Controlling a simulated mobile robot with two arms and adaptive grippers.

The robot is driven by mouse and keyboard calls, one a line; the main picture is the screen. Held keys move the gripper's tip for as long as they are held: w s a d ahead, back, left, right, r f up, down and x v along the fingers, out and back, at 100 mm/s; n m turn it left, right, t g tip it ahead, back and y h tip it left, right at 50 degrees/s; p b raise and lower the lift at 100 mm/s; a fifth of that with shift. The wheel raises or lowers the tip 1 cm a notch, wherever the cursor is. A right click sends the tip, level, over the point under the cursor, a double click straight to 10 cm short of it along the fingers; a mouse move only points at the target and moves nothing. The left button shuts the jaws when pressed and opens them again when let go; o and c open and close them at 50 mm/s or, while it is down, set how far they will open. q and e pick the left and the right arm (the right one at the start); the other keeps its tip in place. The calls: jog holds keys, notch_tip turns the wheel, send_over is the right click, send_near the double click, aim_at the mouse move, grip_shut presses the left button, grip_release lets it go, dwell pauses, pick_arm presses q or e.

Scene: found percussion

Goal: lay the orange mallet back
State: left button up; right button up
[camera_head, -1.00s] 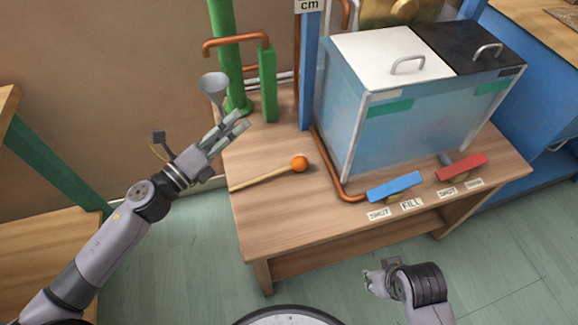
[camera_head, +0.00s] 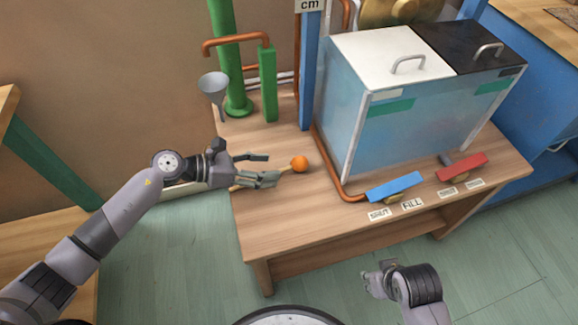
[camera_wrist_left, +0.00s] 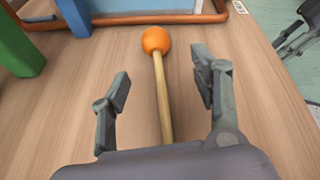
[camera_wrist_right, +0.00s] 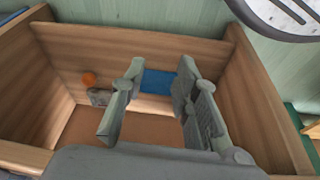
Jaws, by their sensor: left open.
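The orange mallet, with a round orange head (camera_head: 300,163) and a pale wooden handle, lies on the wooden table (camera_head: 285,225). My left gripper (camera_head: 272,170) is open over the handle, just left of the head, and hides much of the handle in the head view. In the left wrist view the handle (camera_wrist_left: 163,105) runs between the two spread fingers (camera_wrist_left: 162,82), with the head beyond them. I cannot tell whether the fingers touch the table. My right gripper (camera_head: 377,279) is open and empty in front of the table; its fingers (camera_wrist_right: 161,70) also show spread in the right wrist view.
A water tank (camera_head: 400,130) stands at the back right, with a blue lever (camera_head: 394,186) and a red lever (camera_head: 461,167) before it. The front table area is clear.

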aim_at(291, 164)
pick_arm(q)
jog(key=x, duration=0.2)
jog(key=shift+w+d+f, duration=0.15)
jog(key=shift+d, duration=0.15)
jog(key=x, duration=0.4)
jog(key=shift+w+d+r, duration=0.2)
jog(key=shift+w+r, duration=0.1)
jog(key=shift+w+d+f, duration=0.15)
jog(key=shift+d, duration=0.2)
pick_arm(e)
jog(key=shift+w+v, duration=0.1)
jog(key=shift+v, duration=0.5)
jog(key=shift+w+v, duration=0.15)
jog(key=shift+v, duration=0.5)
pick_arm(q)
jog(key=shift+c, duration=0.4)
jog(key=c, duration=1.2)
pick_arm(e)
jog(key=shift+s+d+f, duration=0.1)
jog(key=shift+d+f, duration=0.05)
jog(key=shift+f, duration=0.05)
pick_arm(q)
jog(key=shift+o, duration=0.2)
